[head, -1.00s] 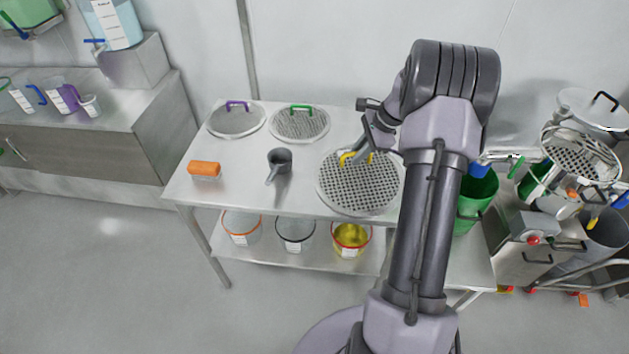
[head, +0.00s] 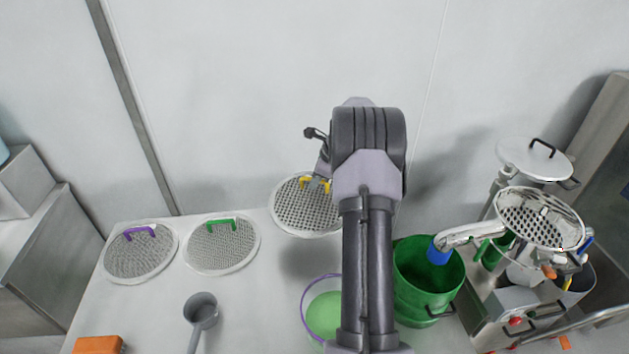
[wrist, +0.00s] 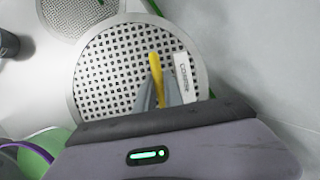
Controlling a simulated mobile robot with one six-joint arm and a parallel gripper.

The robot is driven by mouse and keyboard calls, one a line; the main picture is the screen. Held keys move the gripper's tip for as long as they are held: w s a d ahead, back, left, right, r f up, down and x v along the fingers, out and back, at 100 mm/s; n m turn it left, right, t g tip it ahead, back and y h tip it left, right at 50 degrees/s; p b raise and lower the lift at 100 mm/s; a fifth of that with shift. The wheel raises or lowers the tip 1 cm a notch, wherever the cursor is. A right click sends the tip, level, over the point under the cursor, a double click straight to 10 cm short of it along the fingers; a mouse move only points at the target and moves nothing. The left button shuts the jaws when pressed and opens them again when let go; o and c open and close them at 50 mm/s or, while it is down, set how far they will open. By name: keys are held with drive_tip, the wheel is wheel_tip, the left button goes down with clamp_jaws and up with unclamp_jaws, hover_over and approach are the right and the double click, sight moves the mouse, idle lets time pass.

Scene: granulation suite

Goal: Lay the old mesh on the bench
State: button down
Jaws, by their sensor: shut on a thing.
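My gripper (head: 318,183) is shut on the yellow handle (wrist: 155,75) of a round, coarse perforated mesh (head: 300,212). The mesh has a pale rim and, in the wrist view, a white label (wrist: 184,75) beside the handle. It is roughly level and appears raised over the back of the steel bench (head: 255,310), with a shadow below it. The arm hides its right edge in the head view. A purple-handled mesh (head: 140,255) and a green-handled mesh (head: 222,248) lie on the bench to its left.
A grey scoop (head: 201,312) and orange block (head: 98,345) are on the bench. A purple-rimmed tub of green material (head: 323,318) is partly behind my arm. A green bucket (head: 428,305) and a machine with a perforated disc (head: 538,222) stand right. The wall is close behind.

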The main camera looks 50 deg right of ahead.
drive_tip(key=shift+s+a+f+b, duration=0.25)
drive_tip(key=shift+s+f+b, duration=0.05)
drive_tip(key=shift+f+b, duration=0.1)
wheel_tip(320, 180, down, 12)
drive_tip(key=b, duration=0.8)
drive_tip(key=shift+s+a, duration=0.15)
drive_tip(key=shift+a, duration=0.1)
drive_tip(key=shift+f+b, duration=0.75)
drive_tip(key=c, duration=1.4)
unclamp_jaws()
drive_tip(key=shift+o, duration=0.2)
drive_tip(key=p+v, duration=0.5)
drive_tip(key=v, duration=1.2)
drive_tip(key=shift+a+r, duration=0.1)
drive_tip(key=shift+r, duration=0.1)
